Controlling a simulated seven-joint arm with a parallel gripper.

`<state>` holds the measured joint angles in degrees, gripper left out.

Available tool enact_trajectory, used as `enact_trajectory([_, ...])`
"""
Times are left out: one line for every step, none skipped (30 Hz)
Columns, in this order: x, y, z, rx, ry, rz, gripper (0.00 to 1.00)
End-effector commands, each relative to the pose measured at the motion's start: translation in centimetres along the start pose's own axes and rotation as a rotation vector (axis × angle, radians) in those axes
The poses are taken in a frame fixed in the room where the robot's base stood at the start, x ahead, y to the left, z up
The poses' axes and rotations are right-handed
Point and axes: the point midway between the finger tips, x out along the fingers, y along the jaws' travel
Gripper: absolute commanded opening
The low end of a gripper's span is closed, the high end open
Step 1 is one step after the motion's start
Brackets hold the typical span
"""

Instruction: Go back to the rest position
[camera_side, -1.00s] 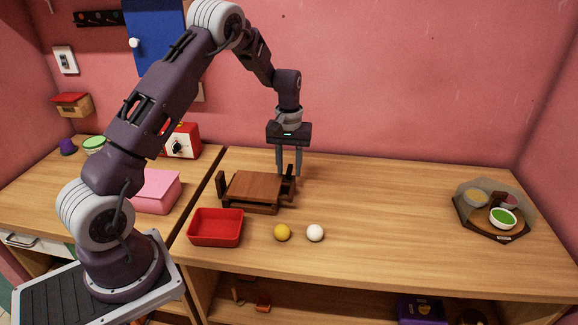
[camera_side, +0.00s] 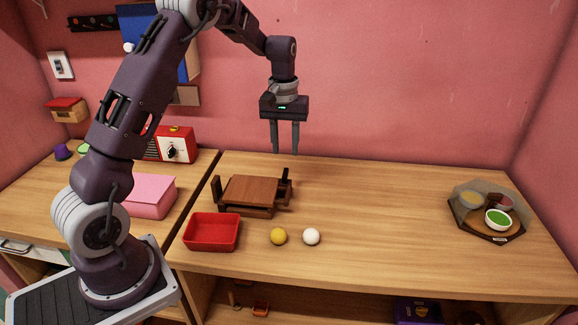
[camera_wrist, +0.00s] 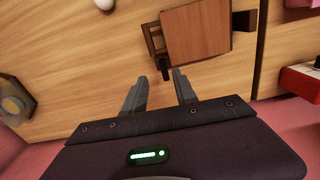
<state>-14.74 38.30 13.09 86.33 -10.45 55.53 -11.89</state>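My gripper (camera_side: 285,152) is raised above the back of the wooden table, near the pink wall. Its two fingers hang down apart with nothing between them. In the wrist view the gripper (camera_wrist: 160,88) also shows its fingers spread and empty over bare wood. Below it in the side view stands a small brown wooden box or stand (camera_side: 253,190) with dark upright posts; it also shows in the wrist view (camera_wrist: 195,32). The gripper is clear of it.
A red tray (camera_side: 211,246), a yellow ball (camera_side: 279,236) and a white ball (camera_side: 312,236) sit at the front. A hexagonal tray (camera_side: 466,228) with small bowls is at the right. A pink box (camera_side: 150,197) and red radio (camera_side: 174,151) stand left. The table's right-middle is clear.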

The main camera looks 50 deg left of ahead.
Motion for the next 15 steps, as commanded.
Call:
enact_trajectory([-2.4, 0.6, 1.4, 0.032, 0.023, 0.022, 0.35])
enact_trajectory([-4.1, 0.9, 2.6, 0.058, 0.039, 0.038, 0.35])
enact_trajectory([-6.6, 1.3, 4.8, 0.103, 0.063, 0.061, 0.35])
enact_trajectory([-8.3, 1.4, 6.6, 0.139, 0.082, 0.077, 0.35])
enact_trajectory([-10.0, 1.5, 8.6, 0.18, 0.102, 0.093, 0.35])
enact_trajectory([-12.0, 1.4, 11.3, 0.235, 0.131, 0.114, 0.35])
enact_trajectory([-13.2, 1.1, 13.4, 0.277, 0.155, 0.127, 0.35])
enact_trajectory([-14.3, 0.8, 15.6, 0.323, 0.181, 0.139, 0.35])
enact_trajectory([-15.5, 0.1, 18.6, 0.382, 0.214, 0.154, 0.35])
enact_trajectory([-16.1, -0.5, 20.7, 0.429, 0.241, 0.162, 0.35])
enact_trajectory([-16.5, -1.2, 22.8, 0.472, 0.268, 0.17, 0.35])
enact_trajectory([-16.6, -2.1, 25.2, 0.528, 0.302, 0.176, 0.35])
enact_trajectory([-16.6, -2.9, 26.8, 0.566, 0.327, 0.178, 0.35])
enact_trajectory([-16.4, -3.5, 28.3, 0.599, 0.35, 0.18, 0.35])
enact_trajectory([-16.1, -4.4, 29.8, 0.639, 0.378, 0.181, 0.35])
